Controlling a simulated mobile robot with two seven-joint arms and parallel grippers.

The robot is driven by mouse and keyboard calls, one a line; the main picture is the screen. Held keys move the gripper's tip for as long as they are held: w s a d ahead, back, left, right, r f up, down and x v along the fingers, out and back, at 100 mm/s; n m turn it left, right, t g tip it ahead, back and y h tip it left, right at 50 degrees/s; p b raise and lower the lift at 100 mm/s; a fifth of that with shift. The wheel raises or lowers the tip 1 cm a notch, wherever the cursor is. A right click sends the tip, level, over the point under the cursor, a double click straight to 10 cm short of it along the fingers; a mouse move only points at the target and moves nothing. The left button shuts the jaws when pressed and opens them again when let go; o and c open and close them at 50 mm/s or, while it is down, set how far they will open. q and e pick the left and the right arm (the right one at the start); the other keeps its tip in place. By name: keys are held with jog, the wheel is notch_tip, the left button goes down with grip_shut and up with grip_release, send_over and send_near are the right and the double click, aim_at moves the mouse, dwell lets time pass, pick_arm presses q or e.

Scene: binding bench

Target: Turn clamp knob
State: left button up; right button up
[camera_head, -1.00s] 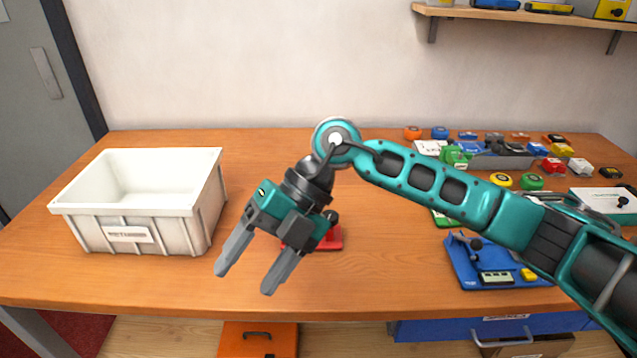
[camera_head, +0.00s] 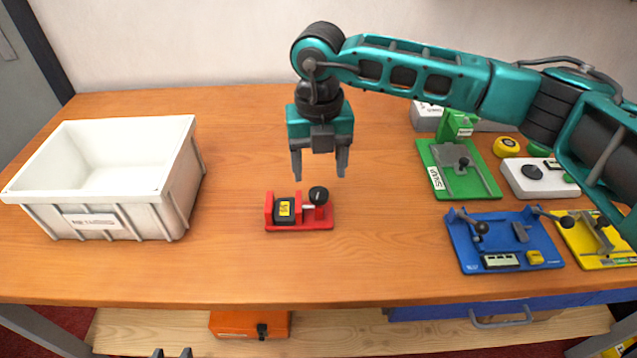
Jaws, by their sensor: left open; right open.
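A small red clamp (camera_head: 298,225) stands on the wooden bench near the middle. It has a round black knob (camera_head: 318,195) at its right side and a dark block with a yellow label (camera_head: 284,209) between its red ends. My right gripper (camera_head: 320,170) is above the clamp, fingers pointing down, open and empty. Its fingertips look a little above and behind the knob, apart from it. Only the two fingertips of my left gripper (camera_head: 172,353) show at the bottom edge, apart from each other with nothing between them.
A white bin (camera_head: 115,222) stands at the left. Blue (camera_head: 490,248), green (camera_head: 450,180) and yellow (camera_head: 590,230) fixtures and a white box (camera_head: 530,190) stand at the right. The wooden bench (camera_head: 240,160) is clear around the clamp.

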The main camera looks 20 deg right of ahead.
aim_at(319, 193)
jog(key=shift+f, duration=2.75)
jog(key=shift+c, duration=0.5)
jog(key=c, duration=1)
